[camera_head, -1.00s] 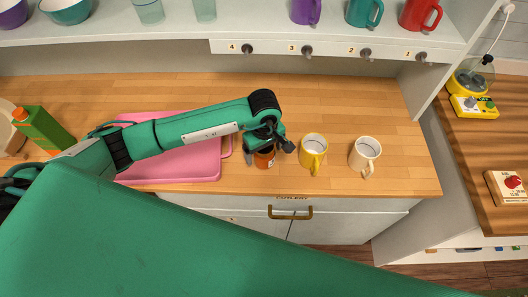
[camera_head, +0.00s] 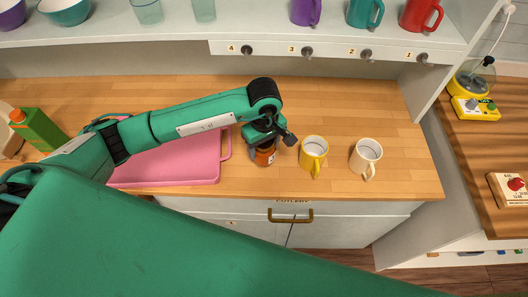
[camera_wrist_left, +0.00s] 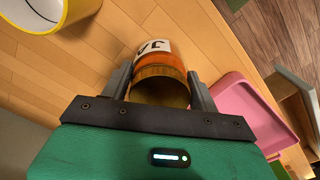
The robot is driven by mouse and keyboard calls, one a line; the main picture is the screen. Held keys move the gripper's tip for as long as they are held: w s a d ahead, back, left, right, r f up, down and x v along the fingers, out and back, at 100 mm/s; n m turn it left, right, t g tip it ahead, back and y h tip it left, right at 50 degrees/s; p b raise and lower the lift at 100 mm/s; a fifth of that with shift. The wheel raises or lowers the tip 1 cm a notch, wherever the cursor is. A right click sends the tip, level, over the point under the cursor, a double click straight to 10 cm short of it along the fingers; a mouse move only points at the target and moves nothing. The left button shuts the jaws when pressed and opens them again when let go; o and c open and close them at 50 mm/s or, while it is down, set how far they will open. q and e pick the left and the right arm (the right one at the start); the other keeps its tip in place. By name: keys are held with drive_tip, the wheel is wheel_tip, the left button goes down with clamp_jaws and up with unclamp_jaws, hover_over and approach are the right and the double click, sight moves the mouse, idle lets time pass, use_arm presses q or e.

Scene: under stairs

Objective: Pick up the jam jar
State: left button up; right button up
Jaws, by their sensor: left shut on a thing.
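The jam jar (camera_head: 265,157) is small and orange-brown with a white label. In the head view it is near the front edge of the wooden counter, left of the yellow mug. My left gripper (camera_head: 264,146) is shut on it from above and hides its top. In the left wrist view the jar (camera_wrist_left: 160,66) sits between the two grey fingers of my left gripper (camera_wrist_left: 160,86), its label showing dark letters. Whether its base is clear of the counter is hard to tell. My right gripper is not in view.
A yellow mug (camera_head: 313,153) stands close right of the jar, with a cream mug (camera_head: 365,158) beyond it. A pink tray (camera_head: 170,166) lies to the left under my arm. A green carton (camera_head: 40,129) stands at the far left. Counter behind the mugs is clear.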

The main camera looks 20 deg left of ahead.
use_arm(q)
wheel_tip(320, 180, up, 16)
drive_tip(key=b, duration=0.4)
drive_tip(key=shift+r, duration=0.15)
